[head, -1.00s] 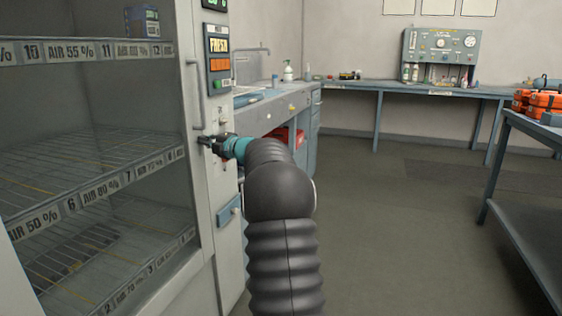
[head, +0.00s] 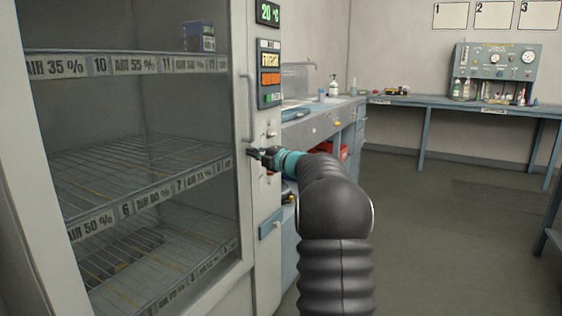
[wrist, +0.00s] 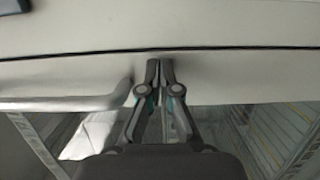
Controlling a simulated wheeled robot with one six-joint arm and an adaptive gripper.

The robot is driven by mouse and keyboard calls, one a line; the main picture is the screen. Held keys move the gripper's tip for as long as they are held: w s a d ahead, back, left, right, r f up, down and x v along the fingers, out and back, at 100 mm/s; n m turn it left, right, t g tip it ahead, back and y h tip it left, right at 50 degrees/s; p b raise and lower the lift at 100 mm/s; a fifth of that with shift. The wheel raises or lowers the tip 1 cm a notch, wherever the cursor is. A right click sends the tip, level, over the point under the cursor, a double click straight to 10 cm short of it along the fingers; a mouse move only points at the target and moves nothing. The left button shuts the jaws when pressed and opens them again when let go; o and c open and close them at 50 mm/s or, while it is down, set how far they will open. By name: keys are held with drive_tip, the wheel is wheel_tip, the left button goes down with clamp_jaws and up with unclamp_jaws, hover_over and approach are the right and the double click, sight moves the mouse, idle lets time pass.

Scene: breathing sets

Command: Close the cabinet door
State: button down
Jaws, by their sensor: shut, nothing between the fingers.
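The cabinet door (head: 243,190) is a pale frame around a large glass pane, at the left of the head view. Its vertical bar handle (head: 246,108) is on the right-hand frame, and the handle also shows in the wrist view (wrist: 65,104). The door looks flush or nearly flush with the cabinet body, with a thin dark seam in the wrist view; I cannot tell whether it is fully shut. My gripper (head: 256,153) is shut and empty, just below the handle's lower end. In the wrist view its fingertips (wrist: 160,66) are at the door frame, close to the seam; contact is unclear.
Wire shelves with labelled edges show behind the glass, with a blue box (head: 199,36) on top. A control panel (head: 269,75) is right of the door. A sink counter (head: 318,124) and a long bench (head: 420,102) stand behind. The floor (head: 430,250) at right is clear.

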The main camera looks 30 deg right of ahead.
drive_tip(key=s+d+b, duration=0.1)
drive_tip(key=s+d, duration=0.6)
drive_tip(key=s, duration=0.4)
drive_tip(key=shift+s, duration=0.3)
drive_tip(key=shift+d, duration=0.1)
drive_tip(key=s+d+f+m+g+h, duration=0.25)
drive_tip(key=d+f+m+h, duration=0.45)
drive_tip(key=d+m+h, duration=0.4)
drive_tip(key=s+a+f+m+g+h, duration=0.2)
drive_tip(key=s+f+m+g, duration=0.3)
drive_tip(key=s+m, duration=0.2)
drive_tip(key=s+a+f+m+g+y, duration=0.35)
drive_tip(key=s+a, duration=0.65)
drive_tip(key=a, duration=0.5)
drive_tip(key=s+a+f+m+g+y, duration=0.2)
drive_tip(key=s+a+f+m+g, duration=0.15)
drive_tip(key=s+a, duration=0.9)
drive_tip(key=s+a+n+t+y, duration=0.1)
drive_tip(key=s+a+n, duration=0.1)
drive_tip(key=a, duration=0.7)
drive_tip(key=s+a+r+n+t+y, duration=0.1)
drive_tip(key=s+a+n+y, duration=0.1)
drive_tip(key=a, duration=0.7)
drive_tip(key=shift+s+t, duration=0.35)
drive_tip(key=shift+s, duration=0.55)
